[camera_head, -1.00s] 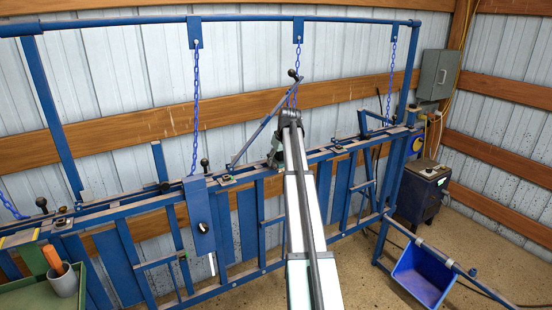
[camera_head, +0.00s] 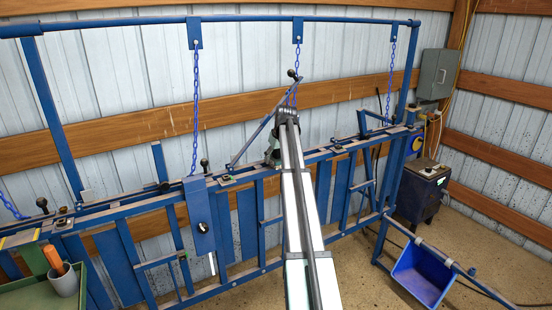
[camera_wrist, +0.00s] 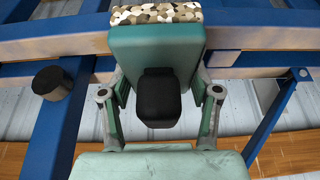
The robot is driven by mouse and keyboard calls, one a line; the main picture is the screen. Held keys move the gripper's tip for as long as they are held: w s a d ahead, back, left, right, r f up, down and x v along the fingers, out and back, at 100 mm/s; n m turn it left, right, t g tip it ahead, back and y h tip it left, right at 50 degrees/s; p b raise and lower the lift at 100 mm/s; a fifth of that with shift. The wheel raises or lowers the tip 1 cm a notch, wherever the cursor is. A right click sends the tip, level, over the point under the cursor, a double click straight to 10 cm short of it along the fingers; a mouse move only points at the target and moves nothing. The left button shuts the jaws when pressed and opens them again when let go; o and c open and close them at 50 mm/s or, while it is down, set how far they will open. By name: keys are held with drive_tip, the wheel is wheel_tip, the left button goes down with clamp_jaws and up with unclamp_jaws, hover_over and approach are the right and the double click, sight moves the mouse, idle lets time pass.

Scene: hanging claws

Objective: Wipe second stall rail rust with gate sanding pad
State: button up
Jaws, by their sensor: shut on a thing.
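My gripper (camera_wrist: 160,95) is shut on the sanding pad (camera_wrist: 158,50), a green block with a black handle piece and a speckled tan-and-black face at its far end. The pad lies across the blue stall rail (camera_wrist: 255,28); I cannot tell whether its face touches the metal. In the head view my gripper (camera_head: 273,157) is at the rail's middle, mostly hidden by my arm. A brownish, worn strip (camera_wrist: 258,58) runs along the rail beside the pad; I cannot tell how much of it is rust.
Blue chains hang above the rail, one (camera_head: 195,125) left of my arm. A slanted lever (camera_head: 258,130) stands close to my gripper. A black knob (camera_wrist: 50,82) is left of the pad. A green tray (camera_head: 30,293) with a grey cup (camera_head: 65,281) is at lower left.

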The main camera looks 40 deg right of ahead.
drive_tip(key=shift+w+r, duration=0.15)
drive_tip(key=shift+r, duration=0.05)
drive_tip(key=shift+s, duration=0.6)
drive_tip(key=shift+s+a+f+p, duration=0.15)
drive_tip(key=shift+s+p, duration=0.15)
drive_tip(key=shift+s, duration=0.5)
drive_tip(key=shift+r+p, duration=1.5)
drive_tip(key=shift+r, duration=1.5)
drive_tip(key=shift+a, duration=0.2)
